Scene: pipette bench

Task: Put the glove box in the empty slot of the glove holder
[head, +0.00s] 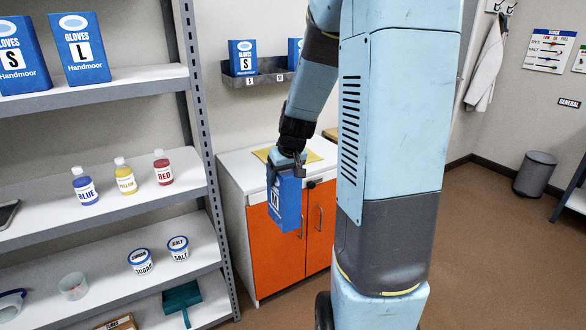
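My gripper (288,163) is shut on the top of a blue glove box (285,203), which hangs upright below it, in front of the cabinet. The letter on the box is too small to read surely. The grey glove holder (265,78) is on the wall behind, higher than the held box. A blue box marked S (243,58) stands in its left part. Another blue box (294,53) stands farther right, partly hidden by my arm. The slot between them looks empty. The holder's right end is hidden.
A white-topped cabinet (232,165) with orange doors stands below the holder, a yellow sheet on top. A shelf rack (100,88) at left carries glove boxes S and L, bottles and tubs. A bin (535,174) stands far right.

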